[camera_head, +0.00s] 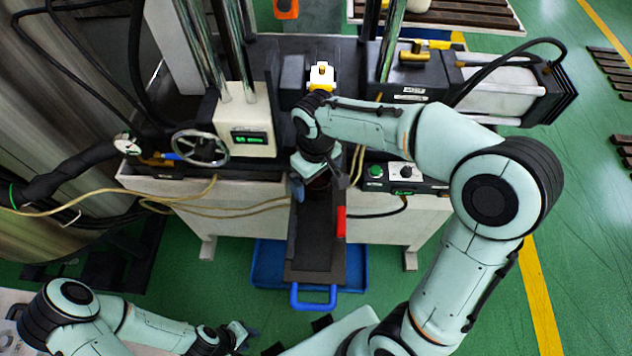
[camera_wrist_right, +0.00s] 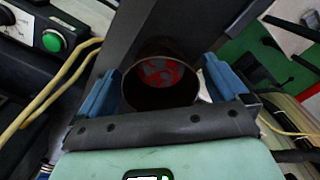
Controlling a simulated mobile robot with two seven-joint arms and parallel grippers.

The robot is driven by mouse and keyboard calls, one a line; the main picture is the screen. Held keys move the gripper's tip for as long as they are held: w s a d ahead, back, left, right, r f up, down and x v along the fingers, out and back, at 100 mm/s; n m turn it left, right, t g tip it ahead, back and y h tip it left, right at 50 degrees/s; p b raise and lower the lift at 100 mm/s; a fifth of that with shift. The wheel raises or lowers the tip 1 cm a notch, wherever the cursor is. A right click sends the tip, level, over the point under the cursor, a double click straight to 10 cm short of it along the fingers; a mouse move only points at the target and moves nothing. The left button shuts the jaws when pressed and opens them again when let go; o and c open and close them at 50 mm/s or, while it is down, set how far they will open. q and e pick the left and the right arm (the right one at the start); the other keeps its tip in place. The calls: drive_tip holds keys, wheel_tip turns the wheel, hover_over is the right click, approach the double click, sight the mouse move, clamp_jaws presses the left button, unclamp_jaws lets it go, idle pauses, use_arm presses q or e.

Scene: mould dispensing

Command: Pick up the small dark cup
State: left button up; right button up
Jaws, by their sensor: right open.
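The small dark cup (camera_wrist_right: 160,97) is round and open at the top, with red and grey showing inside it. In the right wrist view it lies between the two blue fingers of my right gripper (camera_wrist_right: 163,80), which is open with a finger on each side. In the head view the cup (camera_head: 319,193) is a dark shape mostly hidden below my right gripper (camera_head: 320,186), over the dark plate. My left gripper (camera_head: 243,336) is low at the bottom left of the head view, well away from the cup; its jaws are too small to judge.
The long dark plate (camera_head: 315,250) runs toward me above a blue tray (camera_head: 265,267) with a blue handle. A red block (camera_head: 341,221) sits at its right edge. The machine's handwheel (camera_head: 199,148), hoses and green-button control box (camera_head: 390,174) flank it.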

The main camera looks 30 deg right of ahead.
drive_tip(key=shift+f, duration=0.45)
drive_tip(key=c, duration=1.1)
drive_tip(key=shift+r, duration=0.2)
